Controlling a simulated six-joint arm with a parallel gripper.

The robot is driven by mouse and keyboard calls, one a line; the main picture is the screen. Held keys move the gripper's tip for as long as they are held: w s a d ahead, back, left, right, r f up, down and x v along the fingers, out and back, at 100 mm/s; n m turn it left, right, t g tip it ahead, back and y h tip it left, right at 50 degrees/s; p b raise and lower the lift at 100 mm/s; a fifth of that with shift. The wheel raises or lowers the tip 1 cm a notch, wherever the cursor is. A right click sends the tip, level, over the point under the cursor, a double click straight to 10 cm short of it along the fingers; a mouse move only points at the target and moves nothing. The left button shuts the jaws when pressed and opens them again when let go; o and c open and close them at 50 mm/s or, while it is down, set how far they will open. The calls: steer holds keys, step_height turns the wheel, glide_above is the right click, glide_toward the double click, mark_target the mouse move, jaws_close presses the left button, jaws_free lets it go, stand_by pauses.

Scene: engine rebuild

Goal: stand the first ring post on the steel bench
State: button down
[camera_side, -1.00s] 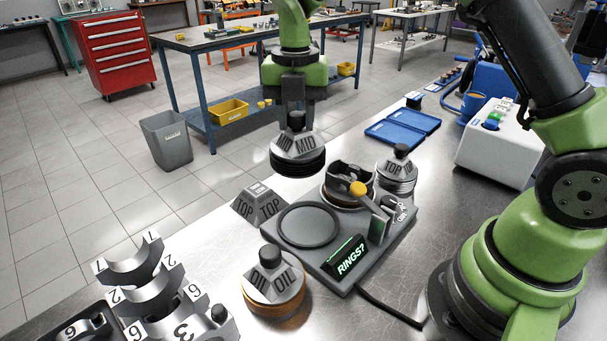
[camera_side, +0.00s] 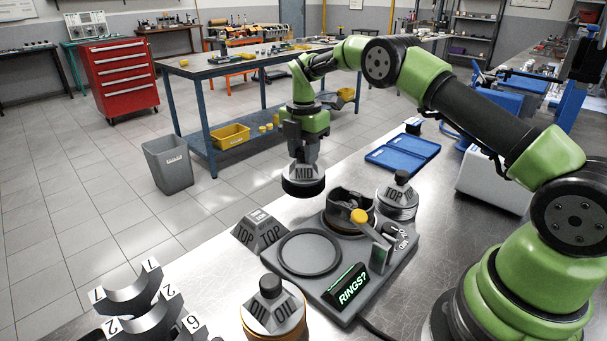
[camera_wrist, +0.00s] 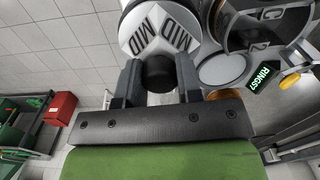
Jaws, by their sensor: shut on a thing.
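My gripper (camera_side: 303,157) points down and is shut on the black knob of the ring post marked MID (camera_side: 303,180). In the wrist view both fingers of the gripper (camera_wrist: 159,75) sit either side of the knob, and the grey MID faces (camera_wrist: 158,28) show beyond it. The post is upright near the far left edge of the steel bench (camera_side: 450,200); I cannot tell whether its base touches the bench. The post marked TOP (camera_side: 397,198) stands to its right, behind the grey fixture. The post marked OIL (camera_side: 272,312) stands at the front.
A grey fixture (camera_side: 313,285) with a round recess, a yellow-knobbed lever and a lit RINGS? sign (camera_side: 352,286) is in front of the held post. A TOP-marked block (camera_side: 258,232) is at the left. A blue tray (camera_side: 403,152) lies behind. Numbered bearing shells (camera_side: 135,300) are at front left.

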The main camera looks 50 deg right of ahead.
mark_target(303, 168)
steer(key=shift+f, duration=2.15)
steer(key=c, duration=0.8)
jaws_free()
steer(key=shift+f, duration=0.2)
steer(key=shift+r, duration=0.15)
